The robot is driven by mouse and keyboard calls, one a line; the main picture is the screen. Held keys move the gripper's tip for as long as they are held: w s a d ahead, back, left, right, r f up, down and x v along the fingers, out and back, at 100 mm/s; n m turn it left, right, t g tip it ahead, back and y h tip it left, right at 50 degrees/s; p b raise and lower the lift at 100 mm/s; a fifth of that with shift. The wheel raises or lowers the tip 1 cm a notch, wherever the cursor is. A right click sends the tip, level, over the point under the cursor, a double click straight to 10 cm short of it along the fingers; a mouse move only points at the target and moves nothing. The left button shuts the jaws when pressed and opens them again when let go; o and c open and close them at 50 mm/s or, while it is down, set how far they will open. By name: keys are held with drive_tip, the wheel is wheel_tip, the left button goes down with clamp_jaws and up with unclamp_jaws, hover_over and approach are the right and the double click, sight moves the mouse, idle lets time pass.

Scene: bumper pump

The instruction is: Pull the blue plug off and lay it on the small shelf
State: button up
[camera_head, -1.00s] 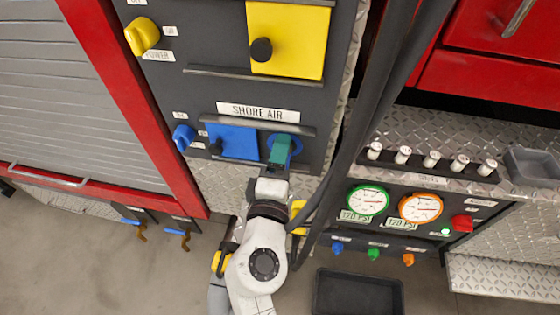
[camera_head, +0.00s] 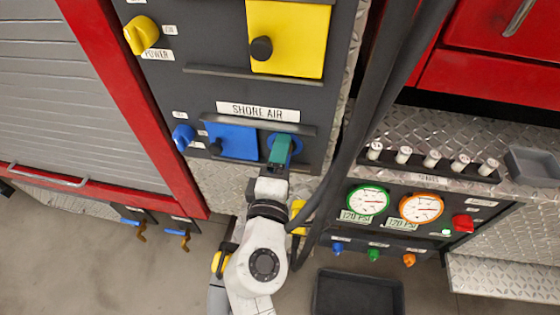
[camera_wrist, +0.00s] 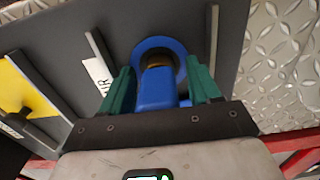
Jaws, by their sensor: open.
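The blue plug (camera_wrist: 157,90) sits in a round blue-ringed socket (camera_wrist: 158,48) on the dark panel, under the SHORE AIR label (camera_head: 258,112). My gripper (camera_wrist: 162,92) has its green fingers apart, one on each side of the plug, with gaps visible in the wrist view. In the head view my gripper (camera_head: 280,150) covers most of the plug, and only part of the blue ring shows. A narrow ledge (camera_head: 232,159) runs below the socket; it stands close to the right finger in the wrist view (camera_wrist: 214,40). It looks empty where visible.
A blue cover (camera_head: 232,140) and a blue knob (camera_head: 183,137) are left of the socket. Thick dark hoses (camera_head: 372,110) hang close on the right. A yellow panel (camera_head: 290,40) is above. A black tray (camera_head: 357,293) lies on the floor.

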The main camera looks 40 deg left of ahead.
drive_tip(key=shift+c, duration=0.3)
clamp_jaws()
drive_tip(key=shift+s+d, duration=0.1)
drive_tip(key=shift+v, duration=2.85)
